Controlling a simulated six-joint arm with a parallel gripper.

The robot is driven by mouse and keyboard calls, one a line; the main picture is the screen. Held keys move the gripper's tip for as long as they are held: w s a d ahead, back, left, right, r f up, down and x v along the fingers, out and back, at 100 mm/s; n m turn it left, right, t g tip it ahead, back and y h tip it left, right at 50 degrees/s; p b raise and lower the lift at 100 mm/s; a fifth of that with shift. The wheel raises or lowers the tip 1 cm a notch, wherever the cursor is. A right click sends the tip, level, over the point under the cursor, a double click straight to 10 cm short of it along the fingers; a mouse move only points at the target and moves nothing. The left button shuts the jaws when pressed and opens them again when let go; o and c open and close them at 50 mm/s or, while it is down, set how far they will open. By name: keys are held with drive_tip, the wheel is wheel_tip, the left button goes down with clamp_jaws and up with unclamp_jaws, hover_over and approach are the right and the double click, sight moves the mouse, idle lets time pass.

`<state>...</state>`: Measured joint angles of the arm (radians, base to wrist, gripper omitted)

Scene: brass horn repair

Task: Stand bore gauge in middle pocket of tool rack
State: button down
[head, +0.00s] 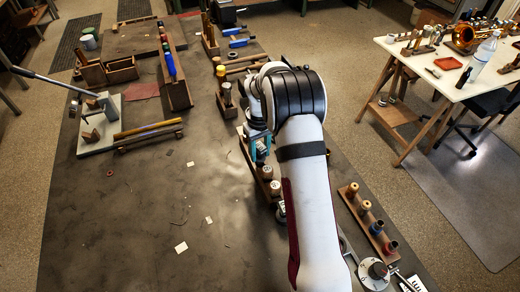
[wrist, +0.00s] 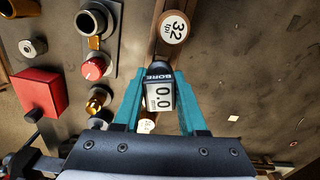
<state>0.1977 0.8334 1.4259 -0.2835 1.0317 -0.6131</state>
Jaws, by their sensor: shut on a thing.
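The bore gauge (wrist: 160,95) is a dark-bodied tool with a light display reading 0.0 and the word BORE. In the wrist view my gripper (wrist: 160,78) has its teal fingers shut on both sides of it. The brown wooden tool rack (wrist: 154,48) runs behind the gauge, with a round tool marked 32 (wrist: 174,28) beyond it and another pale-topped tool (wrist: 147,126) nearer. The gauge's lower end is hidden, so I cannot tell whether it is in a pocket. In the head view my gripper (head: 262,146) is over the rack, partly hidden by my arm.
A red box (wrist: 38,92), a red knob (wrist: 92,66) and a dark cup (wrist: 91,20) lie left of the rack in the wrist view. In the head view a strip of coloured-top pegs (head: 365,206) stands right of my arm. The bench (head: 150,225) is mostly clear at left.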

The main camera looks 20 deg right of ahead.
sight(260, 146)
drive_tip(key=shift+f, duration=1.3)
drive_tip(key=shift+c, duration=1.9)
unclamp_jaws()
drive_tip(key=shift+o, duration=0.2)
drive_tip(key=shift+o, duration=1.4)
drive_tip(key=shift+r, duration=3.45)
